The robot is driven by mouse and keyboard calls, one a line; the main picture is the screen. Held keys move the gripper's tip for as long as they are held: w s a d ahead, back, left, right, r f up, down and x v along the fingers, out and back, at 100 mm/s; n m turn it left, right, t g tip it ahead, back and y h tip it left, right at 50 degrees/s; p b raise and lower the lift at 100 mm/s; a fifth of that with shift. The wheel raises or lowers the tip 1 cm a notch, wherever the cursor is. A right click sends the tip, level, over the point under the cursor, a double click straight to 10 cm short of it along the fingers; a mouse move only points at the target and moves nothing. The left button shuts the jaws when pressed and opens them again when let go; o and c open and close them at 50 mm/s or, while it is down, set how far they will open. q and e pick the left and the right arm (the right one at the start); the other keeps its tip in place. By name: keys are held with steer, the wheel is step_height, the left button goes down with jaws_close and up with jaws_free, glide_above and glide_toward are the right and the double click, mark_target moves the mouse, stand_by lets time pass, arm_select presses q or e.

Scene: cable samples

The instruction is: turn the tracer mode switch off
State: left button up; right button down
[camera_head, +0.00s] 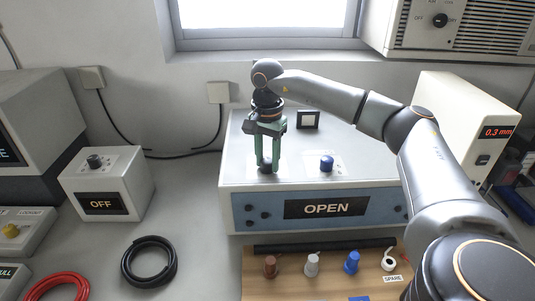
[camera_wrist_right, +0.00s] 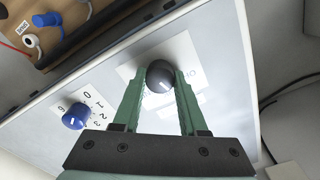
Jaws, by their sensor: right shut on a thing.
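A wide white box with a blue front (camera_head: 240,212) stands at the back of the bench, and its display (camera_head: 326,208) reads OPEN. A round dark knob (camera_wrist_right: 159,74) with a light pointer mark sits on its top, on a pale label that I cannot read. My right gripper (camera_head: 268,166) reaches down from above and is shut on this knob, one green finger on each side. In the head view the fingers partly hide the knob. I cannot tell for certain which setting it points to. My left gripper is not in view.
A blue knob (camera_head: 326,163) with a numbered dial stands on the same box, right of my gripper. A small white box (camera_head: 130,180) with a dark knob and an OFF display is at left. A wooden board (camera_head: 320,287) with cable samples lies in front.

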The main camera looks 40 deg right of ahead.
mark_target(267, 160)
steer(key=n+p, duration=0.2)
steer(key=n, duration=0.2)
steer(key=shift+n, duration=0.3)
steer(key=shift+n+p, duration=0.5)
steer(key=shift+n, duration=1.3)
steer(key=shift+c, duration=2.2)
jaws_free()
step_height(267, 160, up, 12)
steer(key=shift+r, duration=0.25)
